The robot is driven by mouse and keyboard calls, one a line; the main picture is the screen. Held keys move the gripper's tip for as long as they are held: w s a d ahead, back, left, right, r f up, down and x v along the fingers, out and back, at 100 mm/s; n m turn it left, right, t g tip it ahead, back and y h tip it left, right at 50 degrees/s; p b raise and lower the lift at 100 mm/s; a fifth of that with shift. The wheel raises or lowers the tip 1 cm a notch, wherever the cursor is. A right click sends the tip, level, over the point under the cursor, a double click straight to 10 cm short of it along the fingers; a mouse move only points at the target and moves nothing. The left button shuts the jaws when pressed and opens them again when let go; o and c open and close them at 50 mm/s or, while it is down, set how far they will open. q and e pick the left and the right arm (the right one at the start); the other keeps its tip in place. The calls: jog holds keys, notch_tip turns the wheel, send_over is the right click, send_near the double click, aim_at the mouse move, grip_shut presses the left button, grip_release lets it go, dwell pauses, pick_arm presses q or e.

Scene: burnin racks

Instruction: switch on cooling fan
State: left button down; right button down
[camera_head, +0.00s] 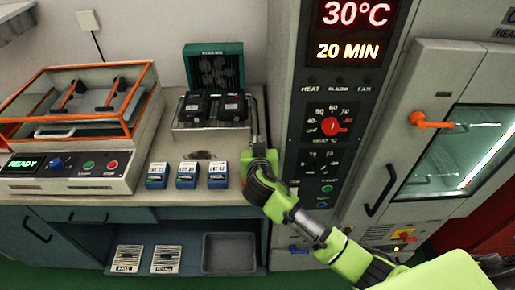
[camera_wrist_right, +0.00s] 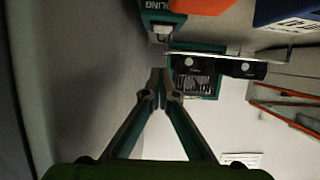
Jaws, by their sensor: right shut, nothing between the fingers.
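My right gripper (camera_head: 256,130) reaches over the counter beside the left side of the oven cabinet, near the right end of a wire rack (camera_head: 190,128). In the right wrist view its fingertips (camera_wrist_right: 160,88) meet and hold nothing. Ahead of them at the top is a teal box (camera_wrist_right: 163,14) with partly cut-off white lettering ending in "OLING". A small pale part (camera_wrist_right: 160,37), possibly a switch, sits at its edge, apart from the fingertips. Its setting cannot be told. The teal box is not clearly seen in the head view. My left gripper is out of view.
Two black units (camera_head: 232,106) sit on the rack. A teal bin (camera_head: 213,62) stands behind it. Several blue lot boxes (camera_head: 186,176) stand in front. The oven control panel (camera_head: 318,160) is close on the right. A tester with an orange frame (camera_head: 75,140) stands left.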

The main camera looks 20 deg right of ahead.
jog(key=f, duration=0.1)
jog(key=w+f, duration=0.1)
jog(key=f, duration=0.1)
jog(key=shift+w+d, duration=0.2)
jog(key=shift+d, duration=0.05)
jog(key=shift+s+a+f+p, duration=0.15)
jog(key=shift+f+p, duration=0.15)
jog(key=shift+f, duration=0.55)
